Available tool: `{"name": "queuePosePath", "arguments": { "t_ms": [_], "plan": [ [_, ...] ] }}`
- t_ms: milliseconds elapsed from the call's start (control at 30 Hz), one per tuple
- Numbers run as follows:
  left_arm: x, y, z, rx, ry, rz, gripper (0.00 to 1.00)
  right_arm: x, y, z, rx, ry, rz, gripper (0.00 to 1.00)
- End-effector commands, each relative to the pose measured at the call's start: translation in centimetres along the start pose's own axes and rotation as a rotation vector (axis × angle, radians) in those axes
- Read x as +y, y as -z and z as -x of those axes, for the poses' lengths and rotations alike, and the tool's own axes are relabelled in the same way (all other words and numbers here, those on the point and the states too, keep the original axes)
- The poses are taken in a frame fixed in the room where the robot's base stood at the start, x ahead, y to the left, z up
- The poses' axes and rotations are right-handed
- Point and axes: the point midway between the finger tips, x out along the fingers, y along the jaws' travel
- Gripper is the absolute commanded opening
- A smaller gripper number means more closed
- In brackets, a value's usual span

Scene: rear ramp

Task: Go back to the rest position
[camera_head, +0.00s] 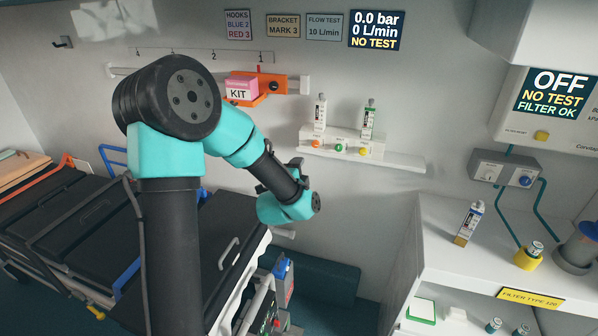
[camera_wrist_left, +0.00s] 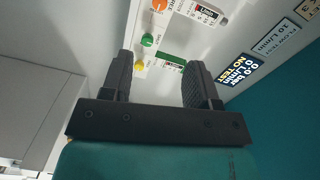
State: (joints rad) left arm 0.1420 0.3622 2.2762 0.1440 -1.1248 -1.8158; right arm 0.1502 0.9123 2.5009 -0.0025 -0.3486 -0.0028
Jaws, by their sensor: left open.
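My left arm rises from the lower left in the head view and bends over to the right, in teal and black. Its wrist end is in front of the wall, left of and below the small wall shelf; the fingers are mostly hidden there behind my own wrist. In the left wrist view my left gripper (camera_wrist_left: 158,82) shows two dark fingers spread apart with nothing held between them. Beyond the fingers are the wall and colored knobs, including a green knob (camera_wrist_left: 147,40). My right gripper is in neither view.
A pink KIT box (camera_head: 241,88) sits on an orange bracket behind my arm. A black-topped stretcher (camera_head: 60,215) lies at the left. A white counter (camera_head: 450,265) at the right holds a carton (camera_head: 470,222) and a yellow-based can (camera_head: 530,255).

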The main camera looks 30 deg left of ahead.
Motion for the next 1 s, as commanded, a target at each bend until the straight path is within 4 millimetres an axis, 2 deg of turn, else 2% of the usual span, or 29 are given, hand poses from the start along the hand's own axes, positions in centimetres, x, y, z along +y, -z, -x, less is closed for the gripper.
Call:
{"name": "queuePosePath", "arguments": {
  "t_ms": [233, 367, 467, 667, 800, 867, 1000],
  "plan": [
    [0.2, 0.0, 0.0, 0.001, -0.005, 0.004, 0.55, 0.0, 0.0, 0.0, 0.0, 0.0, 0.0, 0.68],
    [1.9, 0.4, 0.1, 0.014, -0.052, 0.05, 0.55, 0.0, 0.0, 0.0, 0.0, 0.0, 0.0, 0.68],
    [4.8, 1.1, 0.3, 0.03, -0.136, 0.139, 0.55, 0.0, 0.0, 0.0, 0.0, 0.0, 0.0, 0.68],
    [13.8, 2.9, 2.4, 0.021, -0.416, 0.421, 0.55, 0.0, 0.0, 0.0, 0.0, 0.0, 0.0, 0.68],
    [20.2, 4.0, 5.1, -0.045, -0.631, 0.626, 0.55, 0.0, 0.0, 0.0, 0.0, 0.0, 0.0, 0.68],
    [22.7, 4.4, 6.6, -0.091, -0.721, 0.71, 0.55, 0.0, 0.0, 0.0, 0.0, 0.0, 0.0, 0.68],
    [28.2, 5.2, 10.5, -0.233, -0.923, 0.89, 0.55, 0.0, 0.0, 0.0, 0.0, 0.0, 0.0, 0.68]
  ]
}}
